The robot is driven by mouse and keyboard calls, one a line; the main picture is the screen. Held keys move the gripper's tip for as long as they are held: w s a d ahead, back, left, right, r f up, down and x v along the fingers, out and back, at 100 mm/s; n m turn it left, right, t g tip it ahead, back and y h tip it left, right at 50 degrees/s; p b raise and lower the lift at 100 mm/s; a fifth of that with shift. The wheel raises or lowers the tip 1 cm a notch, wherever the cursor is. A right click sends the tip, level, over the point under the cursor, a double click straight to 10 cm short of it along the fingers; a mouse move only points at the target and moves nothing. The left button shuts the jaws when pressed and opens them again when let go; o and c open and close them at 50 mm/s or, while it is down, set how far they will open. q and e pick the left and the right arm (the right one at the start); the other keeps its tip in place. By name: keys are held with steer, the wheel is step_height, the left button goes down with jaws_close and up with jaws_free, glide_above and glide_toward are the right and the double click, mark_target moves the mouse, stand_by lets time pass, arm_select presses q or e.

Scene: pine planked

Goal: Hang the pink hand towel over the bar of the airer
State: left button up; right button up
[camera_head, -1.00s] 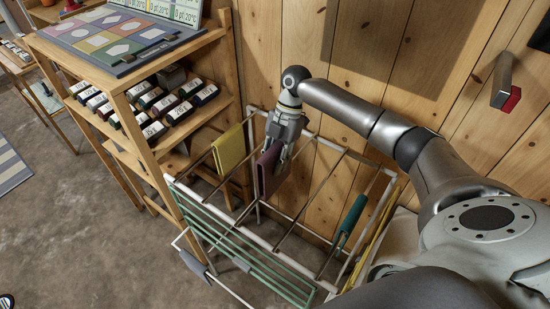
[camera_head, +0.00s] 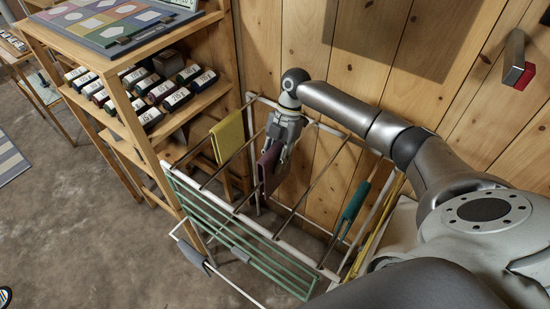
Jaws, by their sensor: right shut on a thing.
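The airer (camera_head: 281,244) has a white frame and several thin bars and stands against the plank wall. My right gripper (camera_head: 275,156) is over its middle, shut on the dull dark-pink hand towel (camera_head: 269,174). The towel hangs folded, in line with one of the middle bars. Its lower part reaches about bar level, and I cannot tell whether the bar runs inside the fold. A yellow towel (camera_head: 228,137) hangs on a bar to the left and a green one (camera_head: 355,201) on a bar to the right. My left gripper is not in view.
A wooden shelf unit (camera_head: 150,150) with rows of labelled dark items stands close left of the airer. A board of coloured patches (camera_head: 105,22) lies on its top. A red-and-grey block (camera_head: 516,70) is on the wall at right.

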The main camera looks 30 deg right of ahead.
step_height(320, 180, down, 7)
steer(key=b, duration=0.4)
steer(key=shift+r, duration=0.2)
stand_by(0.3)
stand_by(0.5)
steer(key=o, duration=1.4)
step_height(320, 180, up, 9)
steer(key=p, duration=0.7)
steer(key=shift+r+p, duration=0.1)
steer(key=shift+p, duration=0.25)
